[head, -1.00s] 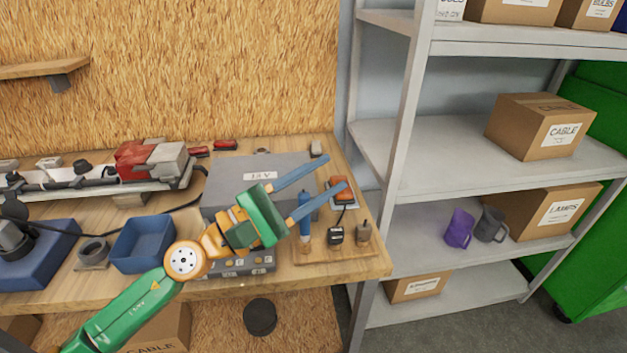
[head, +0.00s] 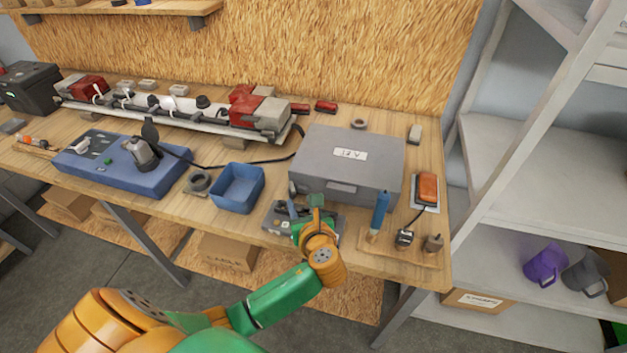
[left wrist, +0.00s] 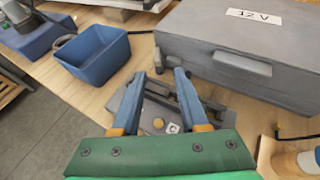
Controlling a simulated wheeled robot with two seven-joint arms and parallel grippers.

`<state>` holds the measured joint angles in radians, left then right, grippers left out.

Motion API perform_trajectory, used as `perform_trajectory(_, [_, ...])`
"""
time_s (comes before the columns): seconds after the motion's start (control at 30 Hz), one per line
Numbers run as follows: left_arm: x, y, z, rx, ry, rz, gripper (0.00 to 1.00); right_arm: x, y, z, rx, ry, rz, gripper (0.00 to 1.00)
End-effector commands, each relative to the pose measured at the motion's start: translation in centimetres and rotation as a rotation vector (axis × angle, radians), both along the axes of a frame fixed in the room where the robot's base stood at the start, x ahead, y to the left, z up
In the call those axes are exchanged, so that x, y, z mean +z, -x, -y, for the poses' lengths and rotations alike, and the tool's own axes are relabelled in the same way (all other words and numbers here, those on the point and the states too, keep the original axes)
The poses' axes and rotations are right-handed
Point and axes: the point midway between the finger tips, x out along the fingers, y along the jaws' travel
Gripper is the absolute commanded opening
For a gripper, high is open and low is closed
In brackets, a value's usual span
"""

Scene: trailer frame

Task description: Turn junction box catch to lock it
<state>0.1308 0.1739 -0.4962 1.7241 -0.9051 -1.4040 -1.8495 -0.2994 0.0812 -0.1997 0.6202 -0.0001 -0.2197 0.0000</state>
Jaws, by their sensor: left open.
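A closed grey box labelled 12 V (head: 335,150) lies on the workbench, with a raised grey bar (head: 341,187) low on its front; the bar also shows in the left wrist view (left wrist: 242,63). I cannot tell which part is the junction box catch. A blue unit (head: 130,170) with a grey plug-like part (head: 143,154) stands further left. My left gripper (head: 305,207) is open and empty, in front of the grey box and above a low grey panel (head: 270,220). In the left wrist view its fingers (left wrist: 159,74) point over the panel. My right gripper is not in view.
A blue bin (head: 238,204) stands left of the panel. A wooden board (head: 420,252) with a blue-handled tool (head: 381,210) lies right of it. A light bar with red lamps (head: 243,107) and a black cable (head: 270,162) lie behind. Shelving (head: 540,155) stands at the right.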

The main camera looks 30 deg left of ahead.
Motion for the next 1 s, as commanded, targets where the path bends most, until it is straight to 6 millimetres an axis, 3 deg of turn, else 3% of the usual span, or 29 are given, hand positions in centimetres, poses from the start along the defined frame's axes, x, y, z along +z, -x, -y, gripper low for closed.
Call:
perform_trajectory(0.3, [-2.2, -3.8, -3.7, -0.002, -0.003, 0.004, 0.44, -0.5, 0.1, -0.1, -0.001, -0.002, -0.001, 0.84])
perform_trajectory(0.57, [-2.4, -4.2, -4.0, -0.004, -0.001, 0.006, 0.44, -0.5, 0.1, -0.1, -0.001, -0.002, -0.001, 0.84])
perform_trajectory(0.6, [-2.4, -4.2, -4.0, -0.004, -0.001, 0.006, 0.41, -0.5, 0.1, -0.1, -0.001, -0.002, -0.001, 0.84])
perform_trajectory(0.77, [-2.3, -4.2, -4.0, -0.005, -0.002, 0.007, 0.00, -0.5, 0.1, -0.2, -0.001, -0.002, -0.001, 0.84])
perform_trajectory(1.0, [-2.4, -4.3, -4.0, 0.009, -0.001, 0.006, 0.00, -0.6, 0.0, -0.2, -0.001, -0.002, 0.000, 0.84])
